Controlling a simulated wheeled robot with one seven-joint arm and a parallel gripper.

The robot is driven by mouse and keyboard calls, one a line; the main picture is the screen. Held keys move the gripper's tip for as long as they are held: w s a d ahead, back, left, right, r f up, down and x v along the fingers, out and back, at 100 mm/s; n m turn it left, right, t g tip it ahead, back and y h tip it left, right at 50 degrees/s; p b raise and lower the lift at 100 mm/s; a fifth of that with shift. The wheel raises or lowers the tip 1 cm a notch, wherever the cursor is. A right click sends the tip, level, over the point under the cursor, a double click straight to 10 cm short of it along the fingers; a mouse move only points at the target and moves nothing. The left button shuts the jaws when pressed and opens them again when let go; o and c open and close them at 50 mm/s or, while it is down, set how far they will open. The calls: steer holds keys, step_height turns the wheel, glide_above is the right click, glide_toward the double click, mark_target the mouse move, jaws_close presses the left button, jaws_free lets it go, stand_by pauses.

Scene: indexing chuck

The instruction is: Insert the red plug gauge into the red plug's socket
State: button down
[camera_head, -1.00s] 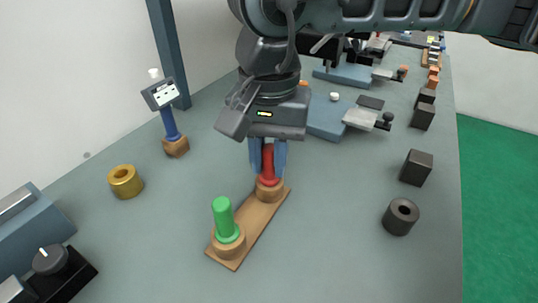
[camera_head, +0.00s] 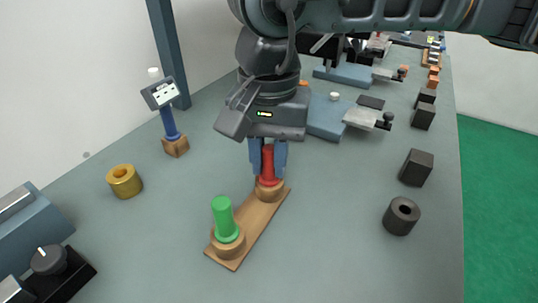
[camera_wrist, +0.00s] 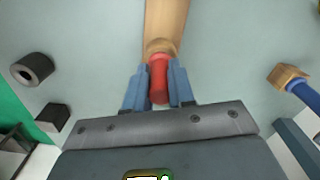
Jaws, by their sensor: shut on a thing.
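The red plug gauge (camera_head: 268,163) stands upright in or on the far wooden socket (camera_head: 269,191) of a wooden base strip (camera_head: 250,222). My gripper (camera_head: 268,158) is shut on the plug's shaft from above, with one blue finger on each side. In the wrist view the red plug (camera_wrist: 159,78) sits between my fingers, its flange end against the socket (camera_wrist: 161,47). How deep it is seated is hidden. The green plug (camera_head: 224,219) stands in the near socket of the same strip.
A brass ring (camera_head: 124,181) lies to the left. A post with a small display (camera_head: 162,95) stands behind it. A dark ring (camera_head: 401,215) and dark blocks (camera_head: 416,167) are on the right. A dark knob box (camera_head: 58,272) is at the lower left. The table around the strip is clear.

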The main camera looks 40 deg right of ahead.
steer(key=c, duration=0.9)
jaws_free()
